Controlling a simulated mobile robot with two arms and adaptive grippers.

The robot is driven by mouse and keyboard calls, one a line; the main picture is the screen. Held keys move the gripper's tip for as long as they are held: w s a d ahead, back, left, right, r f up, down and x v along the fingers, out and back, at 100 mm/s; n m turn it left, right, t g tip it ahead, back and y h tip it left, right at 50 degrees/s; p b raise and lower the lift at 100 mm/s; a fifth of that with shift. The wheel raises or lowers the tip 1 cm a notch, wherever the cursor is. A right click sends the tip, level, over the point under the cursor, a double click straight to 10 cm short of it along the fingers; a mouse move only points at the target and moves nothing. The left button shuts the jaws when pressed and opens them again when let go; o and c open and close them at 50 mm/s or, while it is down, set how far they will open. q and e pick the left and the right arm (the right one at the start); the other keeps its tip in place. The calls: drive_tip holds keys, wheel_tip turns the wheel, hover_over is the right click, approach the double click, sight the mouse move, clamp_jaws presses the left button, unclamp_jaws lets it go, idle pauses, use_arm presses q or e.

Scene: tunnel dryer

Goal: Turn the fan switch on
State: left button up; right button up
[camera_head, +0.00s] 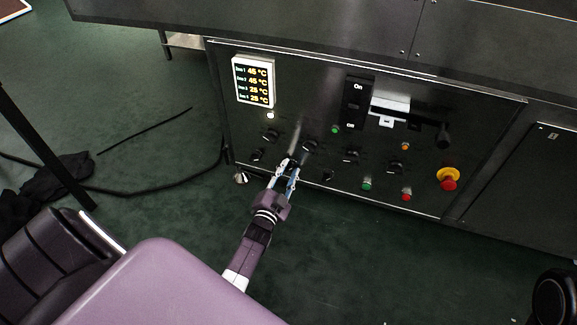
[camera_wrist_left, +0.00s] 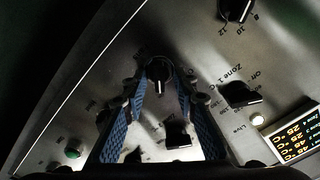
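The black control panel (camera_head: 300,95) carries several black rotary knobs. Which one is the fan switch cannot be read from the labels in view. My left gripper (camera_head: 289,164) is at the lower left part of the panel, among the knobs. In the left wrist view its two blue textured fingers (camera_wrist_left: 160,80) are apart, with a black knob (camera_wrist_left: 158,68) showing between the tips. I cannot tell whether the fingers touch it. Another knob (camera_head: 310,145) is just right of the gripper in the head view. My right gripper is not in view.
A lit temperature display (camera_head: 253,81) is at the panel's upper left. A lever handle (camera_head: 443,135) juts out beside the On/Off plate (camera_head: 354,103). A red and yellow emergency button (camera_head: 448,179) is at the right. Dark cables (camera_head: 150,188) lie on the green floor.

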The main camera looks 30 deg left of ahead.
sight(293, 141)
use_arm(q)
wheel_tip(293, 141, up, 10)
drive_tip(key=shift+f, duration=0.1)
idle(0.5)
